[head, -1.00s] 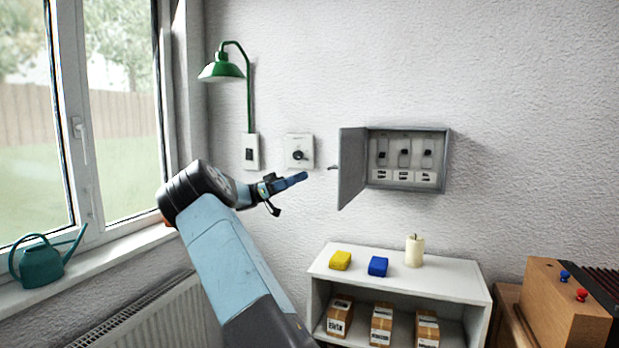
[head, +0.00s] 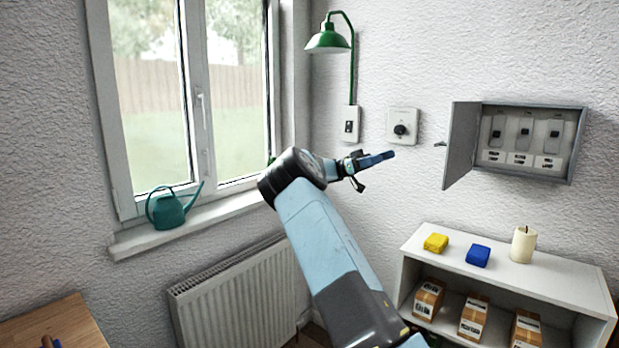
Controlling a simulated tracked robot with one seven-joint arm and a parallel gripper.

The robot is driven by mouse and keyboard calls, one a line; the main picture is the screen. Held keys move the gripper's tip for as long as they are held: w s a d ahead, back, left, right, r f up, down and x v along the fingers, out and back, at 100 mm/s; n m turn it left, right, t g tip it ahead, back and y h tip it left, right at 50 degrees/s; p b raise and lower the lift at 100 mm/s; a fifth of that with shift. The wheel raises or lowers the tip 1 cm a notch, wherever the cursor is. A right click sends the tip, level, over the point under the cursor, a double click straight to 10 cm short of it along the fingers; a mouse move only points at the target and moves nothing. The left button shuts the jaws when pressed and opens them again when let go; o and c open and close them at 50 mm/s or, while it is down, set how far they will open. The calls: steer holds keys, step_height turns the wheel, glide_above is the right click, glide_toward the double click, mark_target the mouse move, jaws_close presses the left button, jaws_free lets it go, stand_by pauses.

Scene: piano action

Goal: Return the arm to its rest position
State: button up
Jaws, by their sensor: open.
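My gripper (head: 373,172) is at the end of my raised light-blue arm, in the middle of the head view. It points to the right, and its fingers are apart with nothing visible between them. It appears below the round wall dial (head: 402,127) and left of the open grey cabinet door (head: 461,146). I cannot tell how far it is from the wall. My arm covers part of the wall and the radiator's right side.
A white shelf (head: 560,283) at right bears a yellow block (head: 436,243), a blue block (head: 478,256) and a candle (head: 523,245). A green lamp (head: 328,40) hangs on the wall. A watering can (head: 170,208) stands on the sill. A radiator (head: 235,295) and wooden table (head: 55,326) are at left.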

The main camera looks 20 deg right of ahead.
steer(key=d+r+n+t+h, duration=0.8)
steer(key=d+r+n+t, duration=0.4)
steer(key=t, duration=0.8)
steer(key=s+a+f+n+t+y, duration=0.1)
steer(key=s+a+n+t+y, duration=0.35)
steer(key=a+y, duration=0.35)
steer(key=s+a+f+n+t+y, duration=0.1)
steer(key=s+a+n+t+y, duration=0.35)
steer(key=a, duration=0.55)
steer(key=s+a+f+n+t+y, duration=0.1)
steer(key=s+a+n+t+y, duration=0.3)
steer(key=a+y, duration=0.45)
steer(key=s+a+f+n+g, duration=0.1)
steer(key=s+a+f+g, duration=0.1)
steer(key=s, duration=0.7)
steer(key=s+a+f+n+g, duration=0.2)
steer(key=s+a+f, duration=0.3)
steer(key=s, duration=0.5)
steer(key=s+a+f+n+g, duration=0.1)
steer(key=s+a+f+g, duration=0.2)
steer(key=s+f, duration=0.4)
steer(key=shift+s+a+g+h, duration=0.15)
steer(key=shift+s+g+h, duration=0.15)
steer(key=shift+s+g, duration=0.65)
steer(key=shift+s+f+t, duration=0.1)
steer(key=shift+s+t, duration=0.05)
steer(key=shift+t, duration=0.1)
steer(key=shift+c, duration=0.3)
